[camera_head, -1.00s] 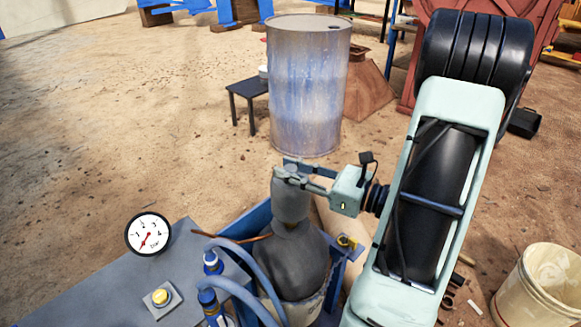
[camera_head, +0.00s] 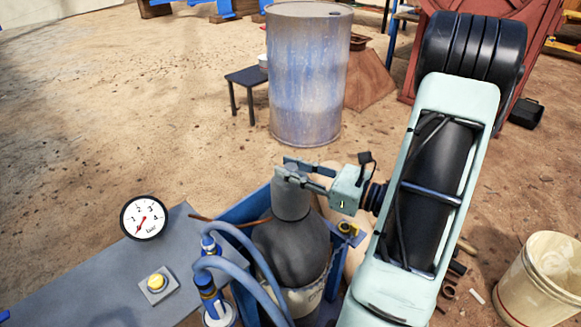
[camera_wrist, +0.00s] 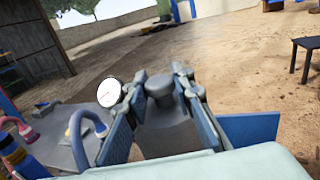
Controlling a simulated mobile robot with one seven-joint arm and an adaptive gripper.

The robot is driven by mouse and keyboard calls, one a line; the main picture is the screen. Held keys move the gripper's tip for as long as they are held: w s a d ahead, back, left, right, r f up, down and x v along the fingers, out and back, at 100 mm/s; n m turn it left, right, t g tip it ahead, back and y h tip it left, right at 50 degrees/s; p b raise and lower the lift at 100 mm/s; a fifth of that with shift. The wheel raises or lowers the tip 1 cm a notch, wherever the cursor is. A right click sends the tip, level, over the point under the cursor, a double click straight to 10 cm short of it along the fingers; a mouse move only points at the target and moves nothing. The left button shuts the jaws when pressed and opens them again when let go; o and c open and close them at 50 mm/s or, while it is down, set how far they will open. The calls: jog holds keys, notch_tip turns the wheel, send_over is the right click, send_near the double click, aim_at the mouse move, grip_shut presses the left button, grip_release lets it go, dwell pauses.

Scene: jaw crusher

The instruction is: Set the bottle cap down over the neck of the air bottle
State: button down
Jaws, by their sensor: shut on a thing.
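The grey bottle cap (camera_head: 291,201) is upright in the head view, held at its top by my gripper (camera_head: 289,171). The dark grey air bottle (camera_head: 291,252) is directly below it. The cap's lower rim meets the bottle's rounded shoulder, and the neck is hidden. I cannot tell whether the rim is touching the shoulder. In the wrist view the cap's top knob (camera_wrist: 160,87) sits between the two fingers of my gripper (camera_wrist: 161,77), with the wider cap body below it. The bottle cannot be made out there.
A blue frame (camera_head: 243,207) surrounds the bottle. Blue hoses (camera_head: 243,239) curve close by on its left. A pressure gauge (camera_head: 144,217) and a yellow button (camera_head: 157,282) are on the grey bench. A drum (camera_head: 308,80) stands behind; a bucket (camera_head: 545,285) is at right.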

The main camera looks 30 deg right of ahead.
jog(key=c, duration=1.6)
grip_release()
jog(key=v, duration=1.2)
jog(key=shift+r, duration=0.1)
